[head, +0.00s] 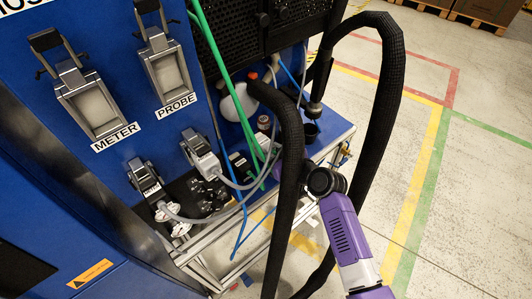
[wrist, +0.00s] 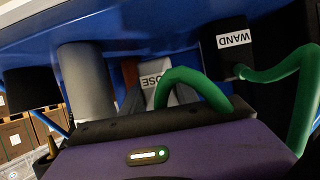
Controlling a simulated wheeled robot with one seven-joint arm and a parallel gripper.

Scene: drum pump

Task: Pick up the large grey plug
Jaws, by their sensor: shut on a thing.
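In the head view, a grey plug (head: 203,156) sits at a latch on the blue panel, with a grey cable running from it. A second, smaller grey connector (head: 144,178) is lower left of it. I cannot tell for sure which is the large grey plug. In the wrist view, my gripper's purple body fills the lower part and its fingertips are hidden behind its dark front edge. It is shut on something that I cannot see. A grey cylinder (wrist: 85,80) stands beyond it at left. In the head view my purple arm reaches in from the lower right.
Thick black hoses (head: 385,105) loop around my arm. Empty METER (head: 95,105) and PROBE (head: 168,75) holders are on the panel. A WAND-labelled black box (wrist: 233,50) with a green hose (wrist: 195,82) is close by. Open floor (head: 465,190) lies to the right.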

